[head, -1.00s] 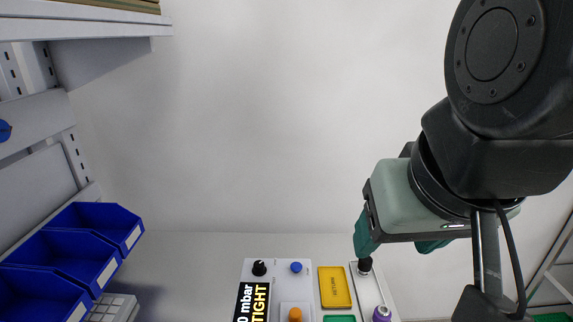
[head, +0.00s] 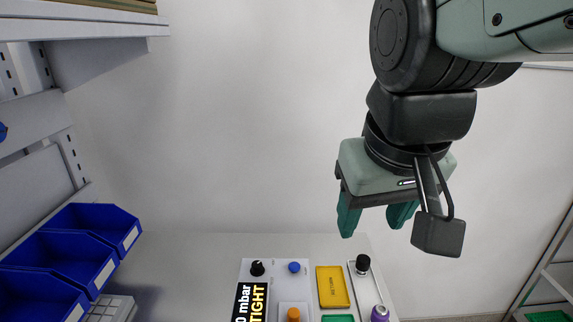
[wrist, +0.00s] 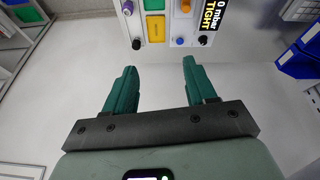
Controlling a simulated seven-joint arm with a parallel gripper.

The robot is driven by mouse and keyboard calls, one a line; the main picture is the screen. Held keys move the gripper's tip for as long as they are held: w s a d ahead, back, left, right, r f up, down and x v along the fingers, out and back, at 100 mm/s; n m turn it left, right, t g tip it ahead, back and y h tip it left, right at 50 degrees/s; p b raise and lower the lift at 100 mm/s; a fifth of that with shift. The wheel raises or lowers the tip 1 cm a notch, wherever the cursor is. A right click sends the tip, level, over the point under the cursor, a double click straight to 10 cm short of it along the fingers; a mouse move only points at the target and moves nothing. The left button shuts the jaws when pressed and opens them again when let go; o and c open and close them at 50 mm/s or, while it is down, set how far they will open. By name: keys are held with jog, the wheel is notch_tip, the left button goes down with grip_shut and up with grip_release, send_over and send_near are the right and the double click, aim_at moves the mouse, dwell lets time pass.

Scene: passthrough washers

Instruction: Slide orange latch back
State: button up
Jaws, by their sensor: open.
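The orange latch (head: 293,314) shows as an orange knob on a pale plate at the bottom edge of the head view. It also shows at the top edge of the wrist view (wrist: 186,6), partly cut off by the frame. My gripper (head: 372,226) is open and empty, above and behind the panel, to the right of the latch. In the wrist view my two green fingers (wrist: 160,66) stand apart with bare surface between them, and the latch lies beyond the fingertips, well clear of them.
Blue bins (head: 75,250) stand at left. Space above the panel is free.

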jog(key=w+a+f+n+g, duration=0.25)
jog(key=w+f, duration=0.25)
jog(key=w, duration=0.3)
jog(key=n+g+h, duration=0.2)
jog(key=n+g, duration=0.2)
send_over(294, 312)
jog(key=w+a, duration=0.1)
jog(key=w, duration=0.2)
notch_tip(294, 312, down, 14)
jog(key=shift+n+g+h, duration=0.45)
jog(key=shift+h, duration=0.05)
jog(key=s+f, duration=0.1)
jog(key=f, duration=1.1)
jog(key=s+f, duration=0.1)
jog(key=f, duration=0.5)
jog(key=shift+s+d+f, duration=0.15)
jog(key=shift+s+d, duration=0.1)
jog(key=shift+s, duration=0.05)
grip_shut()
